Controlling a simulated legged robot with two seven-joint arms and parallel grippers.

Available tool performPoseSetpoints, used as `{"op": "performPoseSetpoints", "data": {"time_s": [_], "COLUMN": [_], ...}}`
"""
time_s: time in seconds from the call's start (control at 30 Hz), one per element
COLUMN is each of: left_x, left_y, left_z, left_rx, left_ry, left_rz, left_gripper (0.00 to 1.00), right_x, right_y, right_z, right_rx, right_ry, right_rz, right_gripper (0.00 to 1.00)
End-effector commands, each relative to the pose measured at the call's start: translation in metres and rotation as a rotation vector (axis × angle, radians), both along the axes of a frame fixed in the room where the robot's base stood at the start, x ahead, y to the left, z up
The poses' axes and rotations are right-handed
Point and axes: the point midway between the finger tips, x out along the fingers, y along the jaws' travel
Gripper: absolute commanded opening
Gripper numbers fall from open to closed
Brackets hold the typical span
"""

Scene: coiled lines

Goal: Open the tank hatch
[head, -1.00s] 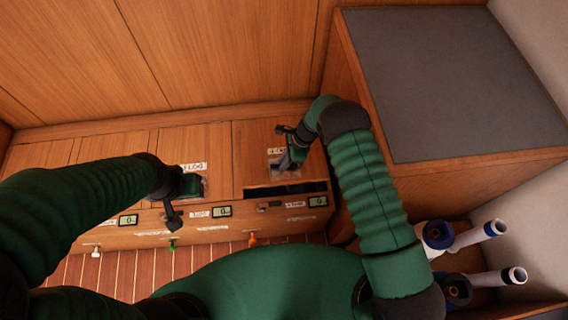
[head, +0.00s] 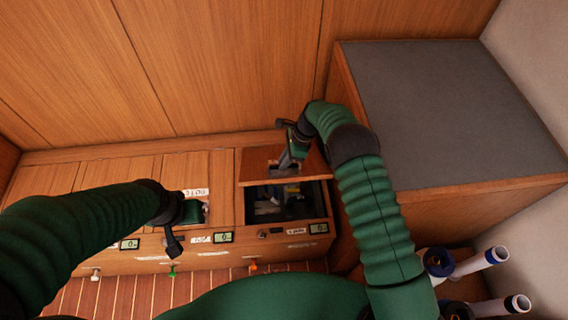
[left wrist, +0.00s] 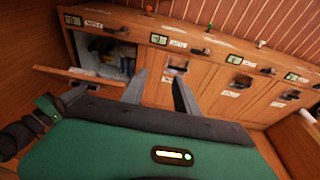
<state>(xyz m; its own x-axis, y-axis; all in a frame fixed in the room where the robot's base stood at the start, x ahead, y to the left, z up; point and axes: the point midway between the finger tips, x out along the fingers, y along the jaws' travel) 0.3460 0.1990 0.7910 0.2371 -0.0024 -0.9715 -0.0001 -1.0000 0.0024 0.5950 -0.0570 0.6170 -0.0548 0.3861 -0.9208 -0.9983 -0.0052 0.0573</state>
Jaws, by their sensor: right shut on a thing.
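The hatch lid (head: 256,170), a wooden panel, is lifted off the counter at the back right. Below it the tank opening (head: 268,210) shows dark, with some unclear objects inside. My right gripper (head: 284,160) is shut on the lid at its recessed grip; its fingertips are partly hidden. In the left wrist view the lid (left wrist: 90,76) sticks out tilted beside the opening (left wrist: 115,60). My left gripper (head: 182,212) is over the neighbouring closed hatch; its two fingers (left wrist: 160,92) are apart and empty in the left wrist view.
A grey-topped wooden box (head: 450,110) stands close to the right of the opening. A wooden wall (head: 220,60) rises behind. Small displays (head: 223,237) line the counter front, with coloured knobs below. Blue-white fittings (head: 470,262) lie at lower right.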

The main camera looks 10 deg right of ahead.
Motion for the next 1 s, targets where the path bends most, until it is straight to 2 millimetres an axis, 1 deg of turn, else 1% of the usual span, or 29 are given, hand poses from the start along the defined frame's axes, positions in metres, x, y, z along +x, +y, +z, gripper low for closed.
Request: {"op": "performPoseSetpoints", "data": {"time_s": [0.03,0.13,0.17,0.27,0.33,0.37,0.4,0.43,0.47,0.5,0.53,0.63,0.67,0.7,0.77,0.8,0.87,0.9,0.97,1.0], "left_x": [0.0,0.0,0.0,-0.001,-0.004,-0.005,-0.007,-0.008,-0.008,-0.008,-0.006,0.007,0.013,0.022,0.036,0.045,0.057,0.063,0.068,0.069], "left_y": [0.0,0.0,0.0,-0.002,-0.005,-0.007,-0.01,-0.012,-0.015,-0.018,-0.021,-0.034,-0.041,-0.052,-0.074,-0.092,-0.123,-0.146,-0.178,-0.198], "left_z": [-0.001,-0.001,-0.001,-0.004,-0.011,-0.015,-0.022,-0.028,-0.034,-0.042,-0.047,-0.065,-0.071,-0.078,-0.089,-0.096,-0.107,-0.113,-0.121,-0.125], "left_rx": [0.0,0.0,0.0,0.018,0.061,0.09,0.137,0.178,0.222,0.286,0.335,0.502,0.551,0.619,0.725,0.797,0.906,0.976,1.075,1.133], "left_ry": [0.0,0.0,0.0,0.015,0.05,0.071,0.107,0.137,0.169,0.21,0.239,0.312,0.324,0.335,0.333,0.321,0.284,0.246,0.184,0.139], "left_rz": [0.0,0.0,0.0,-0.044,-0.155,-0.23,-0.354,-0.463,-0.582,-0.755,-0.889,-1.337,-1.467,-1.64,-1.895,-2.058,-2.283,-2.414,-2.577,-2.663], "left_gripper": [0.36,0.36,0.34,0.21,0.12,0.08,0.02,0.0,0.0,0.0,0.0,0.0,0.0,0.0,0.0,0.0,0.0,0.0,0.0,0.0], "right_x": [0.008,0.008,0.008,0.008,0.008,0.008,0.008,0.008,0.008,0.008,0.008,0.008,0.008,0.008,0.008,0.008,0.008,0.008,0.008,0.008], "right_y": [-0.008,-0.007,-0.007,-0.007,-0.007,-0.007,-0.007,-0.007,-0.007,-0.007,-0.007,-0.007,-0.007,-0.007,-0.007,-0.007,-0.007,-0.007,-0.007,-0.007], "right_z": [-0.002,-0.002,-0.002,-0.002,-0.003,-0.003,-0.003,-0.003,-0.003,-0.003,-0.003,-0.003,-0.003,-0.003,-0.002,-0.002,-0.002,-0.002,-0.002,-0.002], "right_rx": [-0.015,-0.015,-0.014,-0.014,-0.014,-0.014,-0.014,-0.014,-0.014,-0.014,-0.014,-0.014,-0.014,-0.014,-0.014,-0.014,-0.014,-0.015,-0.015,-0.015], "right_ry": [-0.026,-0.026,-0.025,-0.025,-0.025,-0.025,-0.025,-0.025,-0.025,-0.025,-0.025,-0.025,-0.025,-0.025,-0.025,-0.025,-0.025,-0.026,-0.026,-0.026], "right_rz": [-0.011,-0.011,-0.011,-0.011,-0.011,-0.011,-0.011,-0.011,-0.011,-0.011,-0.011,-0.011,-0.011,-0.011,-0.011,-0.011,-0.011,-0.011,-0.011,-0.011], "right_gripper": [0.0,0.0,0.0,0.0,0.0,0.0,0.0,0.0,0.0,0.0,0.0,0.0,0.0,0.0,0.0,0.0,0.0,0.0,0.0,0.0]}}
